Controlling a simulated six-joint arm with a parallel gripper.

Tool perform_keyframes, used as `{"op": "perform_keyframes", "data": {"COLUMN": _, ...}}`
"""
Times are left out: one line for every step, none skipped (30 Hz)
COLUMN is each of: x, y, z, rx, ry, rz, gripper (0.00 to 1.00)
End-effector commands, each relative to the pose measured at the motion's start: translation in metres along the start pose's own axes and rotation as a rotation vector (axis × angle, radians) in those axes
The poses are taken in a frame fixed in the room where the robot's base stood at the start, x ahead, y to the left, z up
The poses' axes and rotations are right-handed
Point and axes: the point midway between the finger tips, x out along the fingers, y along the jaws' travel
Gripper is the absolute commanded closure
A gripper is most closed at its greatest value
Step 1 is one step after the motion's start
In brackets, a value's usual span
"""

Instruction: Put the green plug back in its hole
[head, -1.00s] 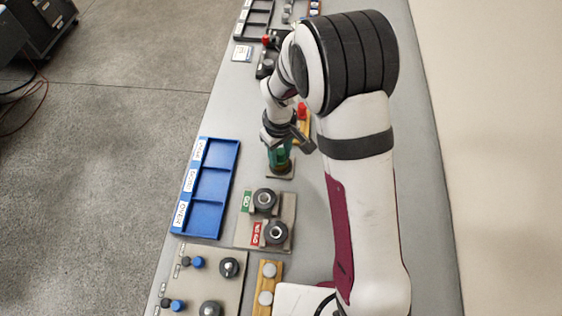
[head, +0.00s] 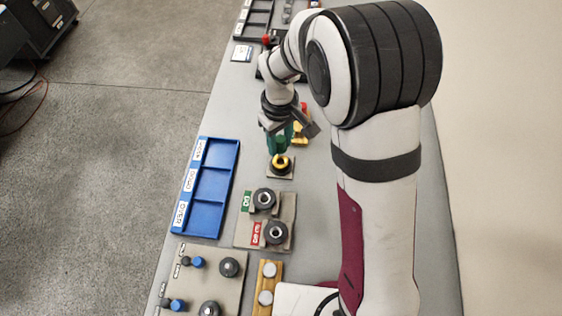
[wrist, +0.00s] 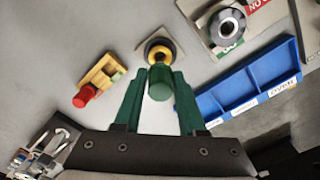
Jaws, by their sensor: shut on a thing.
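The green plug (wrist: 159,84) is between the green fingers of my gripper (wrist: 159,76), which is shut on it. In the head view my gripper (head: 280,138) holds it above a black and yellow ring (head: 281,164) on a small square plate. The ring also shows in the wrist view (wrist: 159,50), just beyond the plug's end, and the plug appears clear of it. A yellow-tan block (wrist: 98,74) with a red plug (wrist: 85,96) and a small green patch stands left of my gripper in the wrist view. Its hole is not clearly visible.
A blue three-part tray (head: 212,188) lies to the left. Two dark rings with green and red labels (head: 265,200) sit on a plate nearer the base. A plate of knobs (head: 205,285) is at the front. Bare bench lies around the ring's plate.

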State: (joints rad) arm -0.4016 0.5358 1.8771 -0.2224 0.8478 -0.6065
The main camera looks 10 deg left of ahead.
Motion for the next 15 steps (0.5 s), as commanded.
{"op": "perform_keyframes", "data": {"x": -0.003, "y": 0.0, "z": -0.0002, "rx": 0.001, "ry": 0.001, "rz": 0.0, "gripper": 1.0}}
{"op": "perform_keyframes", "data": {"x": -0.0046, "y": 0.0, "z": -0.0002, "rx": 0.001, "ry": 0.001, "rz": 0.0, "gripper": 1.0}}
{"op": "perform_keyframes", "data": {"x": -0.0064, "y": 0.0, "z": -0.0002, "rx": 0.001, "ry": 0.001, "rz": 0.0, "gripper": 1.0}}
{"op": "perform_keyframes", "data": {"x": -0.0075, "y": 0.0, "z": -0.0003, "rx": 0.001, "ry": 0.002, "rz": 0.0, "gripper": 1.0}}
{"op": "perform_keyframes", "data": {"x": -0.0083, "y": 0.0, "z": -0.0003, "rx": 0.001, "ry": 0.002, "rz": 0.0, "gripper": 1.0}}
{"op": "perform_keyframes", "data": {"x": -0.009, "y": 0.0, "z": -0.0002, "rx": 0.001, "ry": 0.002, "rz": 0.0, "gripper": 1.0}}
{"op": "perform_keyframes", "data": {"x": -0.0093, "y": 0.0, "z": -0.0002, "rx": 0.001, "ry": 0.001, "rz": 0.0, "gripper": 1.0}}
{"op": "perform_keyframes", "data": {"x": -0.0094, "y": 0.0, "z": -0.0001, "rx": 0.001, "ry": 0.001, "rz": 0.0, "gripper": 1.0}}
{"op": "perform_keyframes", "data": {"x": -0.0094, "y": -0.0001, "z": -0.0001, "rx": 0.001, "ry": 0.001, "rz": 0.0, "gripper": 1.0}}
{"op": "perform_keyframes", "data": {"x": -0.0094, "y": -0.0001, "z": -0.0001, "rx": 0.001, "ry": 0.001, "rz": 0.0, "gripper": 1.0}}
{"op": "perform_keyframes", "data": {"x": -0.0093, "y": 0.0, "z": -0.0001, "rx": 0.001, "ry": 0.001, "rz": 0.0, "gripper": 1.0}}
{"op": "perform_keyframes", "data": {"x": -0.0093, "y": 0.0, "z": -0.0001, "rx": 0.001, "ry": 0.001, "rz": 0.0, "gripper": 1.0}}
{"op": "perform_keyframes", "data": {"x": -0.0093, "y": 0.0, "z": -0.0001, "rx": 0.001, "ry": 0.001, "rz": 0.0, "gripper": 1.0}}
{"op": "perform_keyframes", "data": {"x": -0.0093, "y": 0.0004, "z": -0.0004, "rx": 0.001, "ry": 0.001, "rz": 0.0, "gripper": 1.0}}
{"op": "perform_keyframes", "data": {"x": -0.0094, "y": 0.0029, "z": -0.0019, "rx": 0.002, "ry": 0.001, "rz": 0.0, "gripper": 1.0}}
